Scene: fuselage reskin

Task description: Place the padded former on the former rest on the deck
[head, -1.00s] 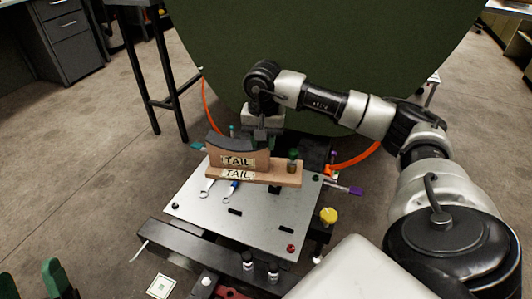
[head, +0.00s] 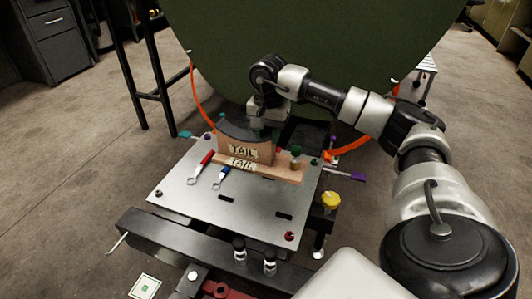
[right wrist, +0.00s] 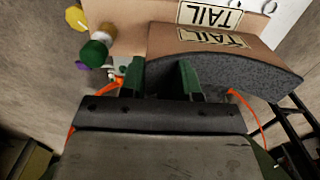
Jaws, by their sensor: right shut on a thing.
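The padded former (head: 239,141) is a brown wooden block with a dark, concave padded top and a TAIL label. My right gripper (head: 268,128) is shut on it from behind. In the right wrist view the green fingers (right wrist: 163,68) meet the dark pad of the former (right wrist: 245,75). A pale wooden strip with its own TAIL label, seemingly the former rest (head: 279,173), lies directly below the former and over the deck (head: 200,212). The two labels nearly line up. I cannot tell whether the former touches the strip. My left gripper is out of view.
A green-topped peg (head: 296,155) stands at the strip's right end. A yellow knob (head: 331,200) is at the right edge. A large green curved panel (head: 320,50) rises behind.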

